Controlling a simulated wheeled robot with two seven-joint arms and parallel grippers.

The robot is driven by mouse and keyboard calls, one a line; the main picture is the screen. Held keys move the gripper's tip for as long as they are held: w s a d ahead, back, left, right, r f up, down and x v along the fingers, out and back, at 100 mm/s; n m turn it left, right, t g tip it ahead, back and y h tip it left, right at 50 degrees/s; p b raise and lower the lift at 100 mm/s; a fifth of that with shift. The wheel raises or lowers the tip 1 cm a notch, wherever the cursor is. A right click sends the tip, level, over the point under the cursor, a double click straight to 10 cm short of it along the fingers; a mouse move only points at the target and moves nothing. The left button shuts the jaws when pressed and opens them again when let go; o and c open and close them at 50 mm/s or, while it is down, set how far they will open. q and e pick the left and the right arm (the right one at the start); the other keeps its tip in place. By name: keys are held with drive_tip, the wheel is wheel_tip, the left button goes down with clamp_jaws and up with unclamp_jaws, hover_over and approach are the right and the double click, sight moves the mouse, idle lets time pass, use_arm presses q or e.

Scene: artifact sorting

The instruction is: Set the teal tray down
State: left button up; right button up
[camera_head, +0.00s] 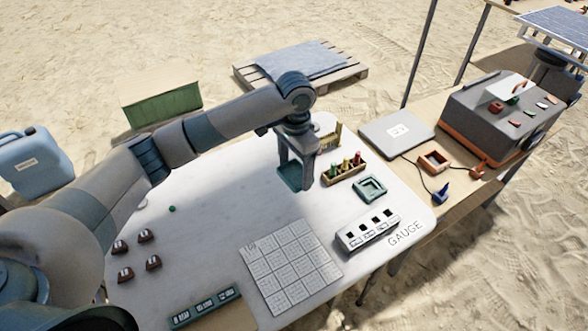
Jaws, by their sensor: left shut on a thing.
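My left gripper (297,180) points down over the far part of the white table. It is shut on a teal tray (288,182), a small dark teal piece seen between and below the fingers. The fingers partly hide the tray, and I cannot tell whether it touches the table. A second teal square tray (370,188) lies on the table to the right of the gripper. My right gripper is not in view.
A box of colored bottles (344,170) stands close right of the gripper. A gridded sheet (291,266), a white gauge block (368,230) and a labelled teal strip (205,307) lie nearer. Several brown pieces (146,236) sit at left. The table's middle (215,220) is clear.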

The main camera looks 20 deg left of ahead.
use_arm(q)
drive_tip(key=s+d+m+p, duration=0.2)
drive_tip(key=s+d+m, duration=0.5)
drive_tip(key=s, duration=0.3)
drive_tip(key=s+d+m+p, duration=0.2)
drive_tip(key=s+d+m, duration=0.5)
drive_tip(key=s+d, duration=0.2)
drive_tip(key=s, duration=0.2)
drive_tip(key=shift+s+r+m, duration=0.3)
drive_tip(key=shift+r, duration=0.05)
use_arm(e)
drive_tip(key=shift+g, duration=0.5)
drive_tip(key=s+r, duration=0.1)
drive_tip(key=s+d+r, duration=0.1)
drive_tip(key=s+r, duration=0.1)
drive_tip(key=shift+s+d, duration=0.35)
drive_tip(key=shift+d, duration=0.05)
use_arm(q)
drive_tip(key=shift+a, duration=0.15)
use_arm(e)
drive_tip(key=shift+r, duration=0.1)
